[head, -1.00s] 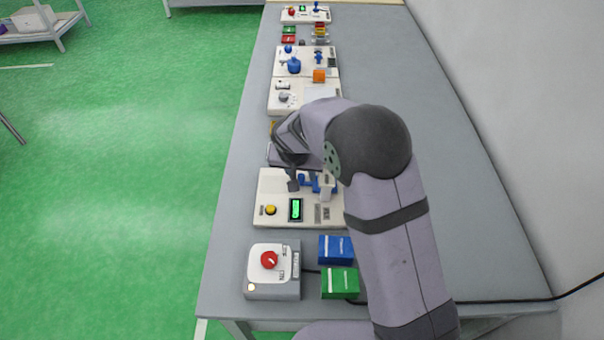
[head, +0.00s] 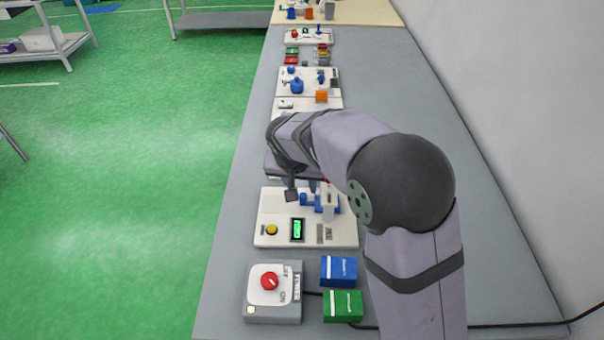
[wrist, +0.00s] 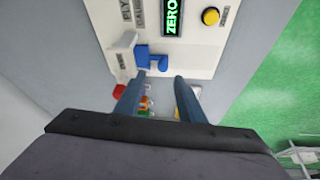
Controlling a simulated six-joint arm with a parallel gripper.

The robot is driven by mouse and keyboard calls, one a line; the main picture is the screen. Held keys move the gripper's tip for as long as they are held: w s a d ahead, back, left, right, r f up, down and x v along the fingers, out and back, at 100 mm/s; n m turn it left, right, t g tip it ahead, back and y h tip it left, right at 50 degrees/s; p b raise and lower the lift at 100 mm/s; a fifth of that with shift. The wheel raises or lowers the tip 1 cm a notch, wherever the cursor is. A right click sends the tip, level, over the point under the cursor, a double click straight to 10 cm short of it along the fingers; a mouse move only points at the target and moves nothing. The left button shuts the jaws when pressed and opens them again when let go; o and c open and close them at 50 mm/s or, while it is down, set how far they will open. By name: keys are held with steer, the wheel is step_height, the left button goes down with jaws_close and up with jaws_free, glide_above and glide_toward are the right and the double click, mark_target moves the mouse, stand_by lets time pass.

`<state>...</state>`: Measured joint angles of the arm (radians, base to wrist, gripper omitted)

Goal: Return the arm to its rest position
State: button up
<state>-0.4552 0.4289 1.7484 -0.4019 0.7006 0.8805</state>
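My arm reaches over the bench from the lower right of the head view. The panel's blue fixture (wrist: 150,62) lies beyond the fingertips, beside a white block (wrist: 123,52). Whether the fingertips touch anything cannot be told.
A grey box with a red knob (head: 269,281) stands at the bench's near left. Blue (head: 338,271) and green (head: 342,306) boxes sit beside it. More panels line the bench farther off. The bench's right side (head: 430,110) is clear, with a wall beyond.

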steer(key=s+d+f+g, duration=0.1)
steer(key=s+d, duration=0.4)
steer(key=s, duration=0.3)
steer(key=s+d+f+n+g, duration=0.1)
steer(key=s+d+g, duration=0.1)
steer(key=s+d, duration=0.3)
steer(key=s+d+f+g+y, duration=0.1)
steer(key=s+d, duration=0.5)
steer(key=s, duration=0.6)
steer(key=shift+s+f+n, duration=0.25)
steer(key=shift+f+n, duration=0.1)
steer(key=shift+n, duration=0.05)
